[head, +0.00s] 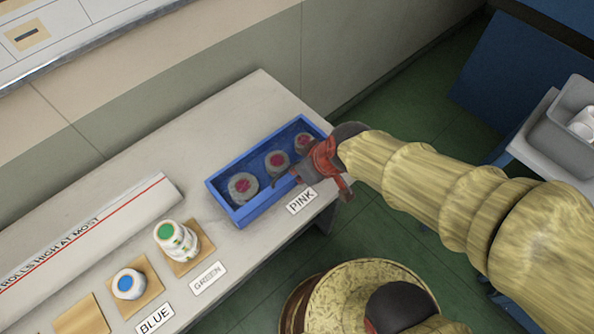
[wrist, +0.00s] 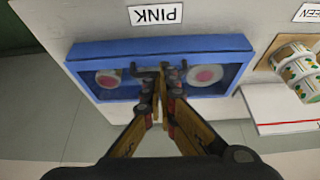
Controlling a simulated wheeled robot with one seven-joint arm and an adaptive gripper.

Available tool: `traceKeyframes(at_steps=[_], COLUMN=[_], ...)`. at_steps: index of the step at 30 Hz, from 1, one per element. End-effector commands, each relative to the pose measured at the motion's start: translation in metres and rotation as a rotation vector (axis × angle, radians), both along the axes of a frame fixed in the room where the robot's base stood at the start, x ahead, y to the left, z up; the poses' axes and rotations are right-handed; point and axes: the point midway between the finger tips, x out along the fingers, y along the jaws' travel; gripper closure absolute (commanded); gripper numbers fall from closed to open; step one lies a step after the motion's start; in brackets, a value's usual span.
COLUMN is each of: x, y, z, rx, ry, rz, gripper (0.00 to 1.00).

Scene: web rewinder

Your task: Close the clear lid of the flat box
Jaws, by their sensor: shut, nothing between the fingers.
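The flat box is a blue open-topped tray shape (head: 222,204) on the table's right end, and it also shows in the wrist view (wrist: 160,46). Three grey rolls with pink centres (head: 243,187) sit in a row inside it. The clear lid is hard to make out, and I cannot tell its angle. My gripper (head: 291,176) is shut and empty, with its fingertips over the box's label-side edge near the middle roll. In the wrist view, the fingertips (wrist: 160,74) hide the middle roll. Contact with the box or lid cannot be told.
The PINK label (head: 301,201) lies beside the box. Stacked green-centred rolls (head: 176,239) and a blue-centred roll (head: 128,284) stand on tan squares to the left. A white board with a red line (head: 100,235) lies behind them. A grey bin (head: 563,125) stands far right.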

Motion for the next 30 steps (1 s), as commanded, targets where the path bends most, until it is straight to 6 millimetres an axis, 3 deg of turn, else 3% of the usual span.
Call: traceKeyframes(at_steps=[9, 15, 30], x=[-0.042, -0.060, -0.067], y=[-0.033, -0.046, -0.049], z=[0.003, 0.003, 0.002], rx=[0.002, 0.001, 0.016], ry=[-0.001, -0.001, 0.016], rz=[-0.005, -0.003, -0.036], gripper=[1.00, 1.00, 1.00])
